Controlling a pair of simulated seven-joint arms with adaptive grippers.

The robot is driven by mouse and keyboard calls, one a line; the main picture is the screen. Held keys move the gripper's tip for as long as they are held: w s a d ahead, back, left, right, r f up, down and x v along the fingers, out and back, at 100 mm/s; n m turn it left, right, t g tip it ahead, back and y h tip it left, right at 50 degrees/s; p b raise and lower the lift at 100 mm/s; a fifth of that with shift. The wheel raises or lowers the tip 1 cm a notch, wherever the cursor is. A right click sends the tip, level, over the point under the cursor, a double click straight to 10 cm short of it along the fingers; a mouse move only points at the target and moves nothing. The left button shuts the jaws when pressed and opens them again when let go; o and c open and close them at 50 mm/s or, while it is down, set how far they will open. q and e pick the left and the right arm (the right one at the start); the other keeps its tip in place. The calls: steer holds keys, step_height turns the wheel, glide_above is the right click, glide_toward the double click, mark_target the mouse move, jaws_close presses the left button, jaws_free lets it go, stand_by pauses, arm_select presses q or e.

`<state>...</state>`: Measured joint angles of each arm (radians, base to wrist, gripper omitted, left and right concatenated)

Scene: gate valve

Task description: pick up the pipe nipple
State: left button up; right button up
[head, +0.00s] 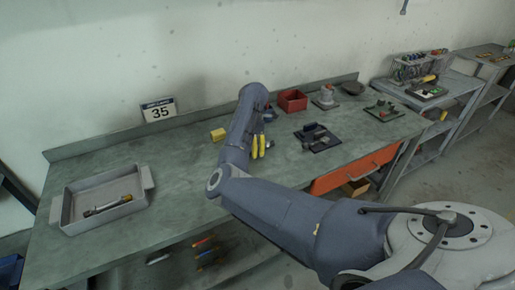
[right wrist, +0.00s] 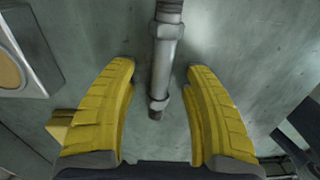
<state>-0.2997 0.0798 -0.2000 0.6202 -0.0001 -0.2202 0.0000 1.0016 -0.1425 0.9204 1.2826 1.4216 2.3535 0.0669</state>
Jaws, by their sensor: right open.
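The pipe nipple, a grey metal rod with hex-shaped collars (right wrist: 165,50), lies on the bench in the right wrist view. Its top end runs out of that picture. My right gripper (right wrist: 160,80) is open, with its two yellow fingers on either side of the nipple's lower part and visible gaps on both sides. In the head view the right gripper (head: 260,146) is low over the middle of the bench; I cannot make out the nipple there, and my arm covers part of that area. My left gripper is not in view.
A grey tray (head: 70,208) with a tool in it stands at the bench's left. A yellow block (head: 218,134) lies left of my arm. A red bin (head: 292,100) and dark fixtures (head: 318,138) stand to the right. The bench (head: 170,180) between tray and arm is clear.

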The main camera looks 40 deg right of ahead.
jaws_close()
steer(key=shift+r, duration=0.1)
stand_by(0.4)
